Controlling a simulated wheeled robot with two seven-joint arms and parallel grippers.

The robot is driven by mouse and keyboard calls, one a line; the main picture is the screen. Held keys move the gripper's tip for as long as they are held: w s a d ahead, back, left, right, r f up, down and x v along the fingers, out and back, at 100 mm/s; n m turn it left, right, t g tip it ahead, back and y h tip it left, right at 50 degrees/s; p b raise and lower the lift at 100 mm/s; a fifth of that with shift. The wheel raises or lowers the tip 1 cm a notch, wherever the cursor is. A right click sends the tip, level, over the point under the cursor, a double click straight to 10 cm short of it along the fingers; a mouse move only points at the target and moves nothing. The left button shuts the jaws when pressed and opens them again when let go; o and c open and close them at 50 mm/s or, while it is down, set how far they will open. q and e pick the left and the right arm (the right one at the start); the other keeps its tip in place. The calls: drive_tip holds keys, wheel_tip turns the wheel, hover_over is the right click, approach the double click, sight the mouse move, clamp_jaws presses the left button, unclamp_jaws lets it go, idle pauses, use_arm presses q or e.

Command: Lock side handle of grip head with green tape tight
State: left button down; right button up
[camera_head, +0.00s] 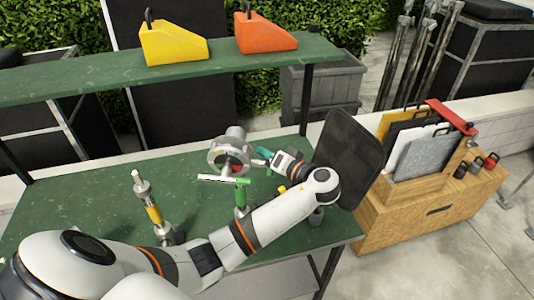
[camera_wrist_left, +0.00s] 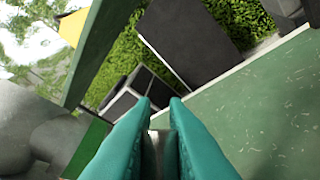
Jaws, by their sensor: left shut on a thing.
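The grip head (camera_head: 229,152), a round grey metal piece, sits on an upright stand with green tape (camera_head: 240,194) on the green table. My left gripper (camera_head: 263,153) is at the right side of the grip head, its teal fingers shut on a small metal part. In the left wrist view the fingers (camera_wrist_left: 160,103) close around a grey metal piece (camera_wrist_left: 159,122), which appears to be the side handle. Most of the handle is hidden by the fingers, so its angle cannot be told. My right gripper is not in view.
A stand with yellow tape (camera_head: 154,214) is upright on the left of the table. A green shelf (camera_head: 100,82) above holds a yellow wedge (camera_head: 172,45) and an orange wedge (camera_head: 264,36). A dark panel (camera_head: 347,160) and a wooden crate (camera_head: 425,211) are at the right.

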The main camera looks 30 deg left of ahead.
use_arm(q)
drive_tip(key=shift+s+d+f+m+g+h, duration=0.25)
drive_tip(key=shift+s+f+m+g+h, duration=0.3)
drive_tip(key=shift+m+g+h, duration=1.25)
drive_tip(key=shift+s+d+f+m+g+h, duration=0.3)
drive_tip(key=shift+f+m+g+h, duration=0.4)
drive_tip(key=shift+m+g+h, duration=1.15)
drive_tip(key=shift+s+d+f+m+g+h, duration=0.15)
drive_tip(key=shift+s+f+m+g+h, duration=0.65)
drive_tip(key=shift+g, duration=1.75)
drive_tip(key=shift+w+r+m, duration=0.2)
drive_tip(key=shift+w+m, duration=0.05)
drive_tip(key=shift+m, duration=0.2)
drive_tip(key=c, duration=1.4)
unclamp_jaws()
drive_tip(key=shift+c, duration=0.2)
